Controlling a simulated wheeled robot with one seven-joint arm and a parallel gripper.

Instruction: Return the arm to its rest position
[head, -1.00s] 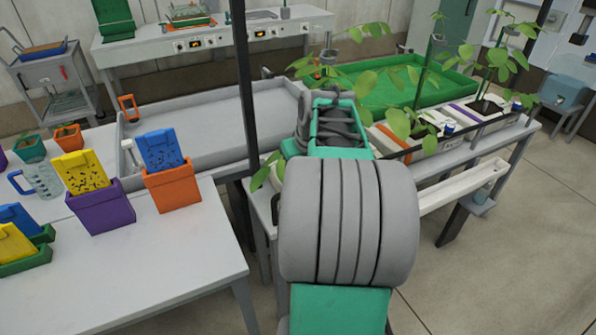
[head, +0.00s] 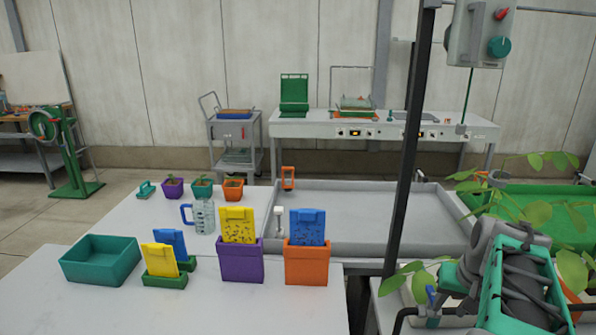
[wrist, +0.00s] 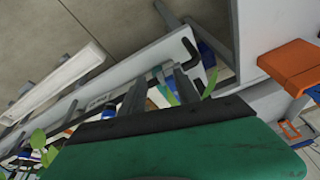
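My arm fills the lower right of the head view, a grey joint and a teal link (head: 520,290) wrapped in dark cables. It is bent and hangs over the plant bench beside the dark post. In the wrist view my gripper (wrist: 160,88) shows two dark grey fingers beyond the black-edged green housing. The fingers stand apart, and I see nothing held between them. Past them lie the bench edge, some leaves and a blue item whose kind I cannot tell. In the head view the fingertips cannot be made out clearly.
A dark upright post (head: 402,170) stands left of my arm. A grey tray (head: 375,240) and a green tray (head: 500,195) lie beyond. The white table holds a purple box (head: 238,264), an orange box (head: 306,266) and a teal bin (head: 100,261). Leafy plants (head: 540,210) crowd the right.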

